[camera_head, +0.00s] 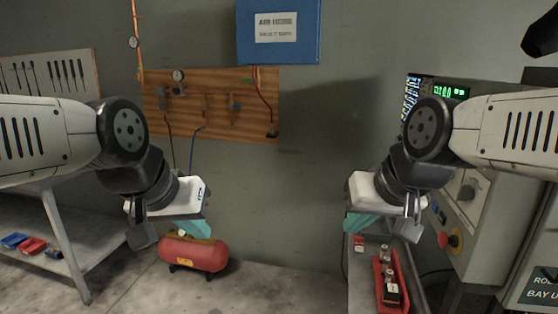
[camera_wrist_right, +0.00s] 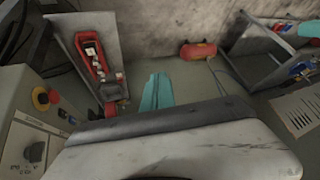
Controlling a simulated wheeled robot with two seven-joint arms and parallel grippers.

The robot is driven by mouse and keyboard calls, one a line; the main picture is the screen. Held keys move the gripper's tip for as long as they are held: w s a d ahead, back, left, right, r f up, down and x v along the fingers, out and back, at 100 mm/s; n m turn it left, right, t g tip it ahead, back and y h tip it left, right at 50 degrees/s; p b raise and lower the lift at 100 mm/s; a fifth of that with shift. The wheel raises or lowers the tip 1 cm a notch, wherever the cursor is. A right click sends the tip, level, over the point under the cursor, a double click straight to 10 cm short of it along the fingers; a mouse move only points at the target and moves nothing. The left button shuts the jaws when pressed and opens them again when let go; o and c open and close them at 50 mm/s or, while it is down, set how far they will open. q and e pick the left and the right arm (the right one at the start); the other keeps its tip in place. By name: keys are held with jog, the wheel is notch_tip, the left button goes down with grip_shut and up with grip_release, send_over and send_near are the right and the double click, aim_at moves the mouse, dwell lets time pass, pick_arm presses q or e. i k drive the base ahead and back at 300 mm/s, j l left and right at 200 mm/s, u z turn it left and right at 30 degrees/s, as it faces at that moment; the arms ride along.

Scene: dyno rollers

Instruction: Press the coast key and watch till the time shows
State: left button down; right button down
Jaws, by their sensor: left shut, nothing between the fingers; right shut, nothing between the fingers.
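The control cabinet (camera_head: 480,215) stands at the right in the head view, partly hidden by my right arm. Its green lit display (camera_head: 450,92) shows digits too small to read surely. A red stop button (camera_head: 448,240) sits on its front, and also shows in the right wrist view (camera_wrist_right: 41,98). I cannot make out which key is the coast key. My right gripper (camera_head: 358,230) is shut and empty, left of the cabinet and apart from it; its teal fingers show in the right wrist view (camera_wrist_right: 157,92). My left gripper (camera_head: 190,230) is shut and empty, above the red tank.
A red air tank (camera_head: 195,254) lies on the floor. A red tray (camera_head: 393,280) with small parts is on a low bench below my right gripper. A grey table (camera_head: 40,225) with bins is at left. A wooden board (camera_head: 225,105) hangs on the wall. The middle is free.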

aim_at(435, 207)
jog(key=i+j, duration=0.55)
jog(key=i, duration=0.2)
jog(key=i+j+z, duration=0.1)
jog(key=z, duration=0.35)
jog(key=i+j+z, duration=0.15)
jog(key=z, duration=0.35)
jog(key=i+j+z, duration=0.1)
jog(key=z, duration=0.35)
jog(key=j+z, duration=0.1)
jog(key=z, duration=0.45)
